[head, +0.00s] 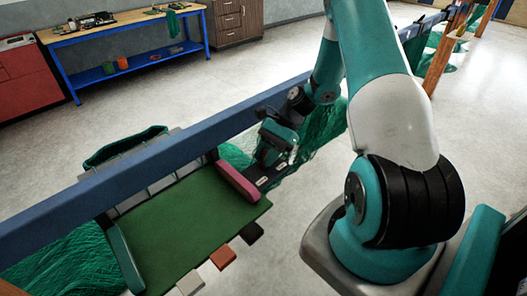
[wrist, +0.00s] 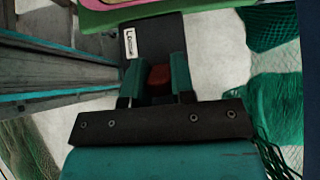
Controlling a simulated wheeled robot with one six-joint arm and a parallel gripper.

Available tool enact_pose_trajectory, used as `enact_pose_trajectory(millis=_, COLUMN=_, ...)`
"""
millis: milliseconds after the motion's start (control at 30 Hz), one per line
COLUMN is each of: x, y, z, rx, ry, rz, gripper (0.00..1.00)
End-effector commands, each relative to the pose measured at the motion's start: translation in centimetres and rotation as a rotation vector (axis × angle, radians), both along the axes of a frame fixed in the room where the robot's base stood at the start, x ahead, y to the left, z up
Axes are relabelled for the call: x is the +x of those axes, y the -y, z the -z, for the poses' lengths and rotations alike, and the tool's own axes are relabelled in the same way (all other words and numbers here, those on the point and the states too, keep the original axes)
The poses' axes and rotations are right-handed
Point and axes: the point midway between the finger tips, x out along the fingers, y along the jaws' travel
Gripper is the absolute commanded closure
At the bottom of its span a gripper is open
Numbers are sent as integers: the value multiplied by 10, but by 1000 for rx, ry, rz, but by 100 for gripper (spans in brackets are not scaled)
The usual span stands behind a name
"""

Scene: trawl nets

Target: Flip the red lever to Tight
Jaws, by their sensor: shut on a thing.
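The red lever (wrist: 160,76) shows as a short red block between the two teal fingers of my gripper (wrist: 157,82) in the wrist view. The fingers are shut on it from both sides. Its lower part and its pivot are hidden. It stands over a dark plate (wrist: 165,37), which carries a white label (wrist: 130,43) that starts with "L"; the rest is too small to read. In the head view my gripper (head: 277,152) is low over the same dark plate (head: 268,184), beside the blue beam, and the lever is hidden there.
A long blue beam (head: 150,146) runs behind the plate. A green board (head: 190,228) with a pink end bar (head: 238,181) lies to the left. Green netting (head: 322,138) hangs beside my gripper. A workbench (head: 125,32) stands far back. Open floor lies between.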

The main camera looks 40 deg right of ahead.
Motion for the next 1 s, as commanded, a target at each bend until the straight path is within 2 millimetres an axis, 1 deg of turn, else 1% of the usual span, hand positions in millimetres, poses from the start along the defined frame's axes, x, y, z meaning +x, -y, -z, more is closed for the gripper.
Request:
enact_pose_trajectory(millis=300, x=1, y=4, z=0, rx=104, ry=-2, rz=1, gripper=100)
enact_pose_trajectory(millis=800, x=1, y=4, z=1, rx=120, ry=-1, rz=0, gripper=100)
enact_pose_trajectory(millis=833, x=1, y=4, z=1, rx=120, ry=-1, rz=0, gripper=72)
enact_pose_trajectory(millis=867, x=1, y=4, z=1, rx=120, ry=-1, rz=0, gripper=65)
enact_pose_trajectory(millis=900, x=1, y=4, z=1, rx=120, ry=-1, rz=0, gripper=56)
enact_pose_trajectory(millis=933, x=1, y=4, z=1, rx=120, ry=-2, rz=-1, gripper=51)
enact_pose_trajectory(millis=1000, x=1, y=4, z=1, rx=120, ry=-3, rz=0, gripper=51)
